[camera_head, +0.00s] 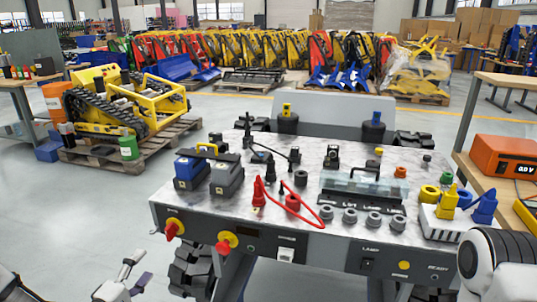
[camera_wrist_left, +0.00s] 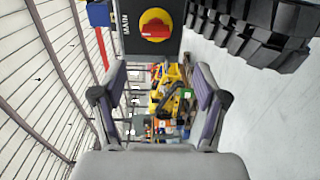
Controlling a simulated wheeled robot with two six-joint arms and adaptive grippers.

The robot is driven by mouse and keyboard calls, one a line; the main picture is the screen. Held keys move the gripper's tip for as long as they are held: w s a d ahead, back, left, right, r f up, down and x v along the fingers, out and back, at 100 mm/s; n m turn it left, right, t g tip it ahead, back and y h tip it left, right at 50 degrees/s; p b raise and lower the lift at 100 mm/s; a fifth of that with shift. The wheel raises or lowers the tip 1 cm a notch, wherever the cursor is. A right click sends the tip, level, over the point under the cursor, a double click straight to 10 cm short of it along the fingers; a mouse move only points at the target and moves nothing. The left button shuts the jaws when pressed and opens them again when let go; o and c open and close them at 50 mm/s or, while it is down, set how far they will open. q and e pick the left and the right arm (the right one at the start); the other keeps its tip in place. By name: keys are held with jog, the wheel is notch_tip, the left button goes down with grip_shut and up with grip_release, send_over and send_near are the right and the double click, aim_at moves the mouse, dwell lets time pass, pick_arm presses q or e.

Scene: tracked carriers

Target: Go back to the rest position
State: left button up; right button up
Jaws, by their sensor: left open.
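My left gripper (camera_head: 136,270) is at the lower left of the head view, in front of and below the left end of the workbench panel. It is open, with nothing between its fingers. In the left wrist view its two fingers (camera_wrist_left: 160,85) stand wide apart, with a red and yellow knob (camera_wrist_left: 154,25) beyond them on a dark panel. A white and black part of my right arm shows at the lower right of the head view; my right gripper is not in view.
A control bench (camera_head: 300,160) carries battery blocks (camera_head: 224,176), a red cable (camera_head: 295,212) and knobs. Red and yellow switches (camera_head: 172,228) stick out from its front. A wooden table with an orange meter (camera_head: 500,155) stands right. Open floor (camera_head: 90,215) lies left.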

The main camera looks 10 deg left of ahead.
pick_arm(q)
jog(key=s+d+f+m+g+h, duration=0.25)
jog(key=d+f+m+g, duration=0.25)
jog(key=d+f, duration=0.55)
jog(key=s+d+f+m+g+y, duration=0.1)
jog(key=s+d+f+m+g, duration=0.25)
jog(key=s+f, duration=0.3)
jog(key=s+d+f+m+g+y, duration=0.1)
jog(key=s+d+f+m+g, duration=0.2)
jog(key=s+d+f+g, duration=0.35)
jog(key=s+a+m+g+y, duration=0.25)
jog(key=s+a+m, duration=0.25)
jog(key=s, duration=0.6)
notch_tip(320, 180, up, 16)
jog(key=p, duration=1.5)
jog(key=shift+w+r+p, duration=0.25)
jog(key=shift+w+p, duration=0.1)
jog(key=shift+w, duration=0.05)
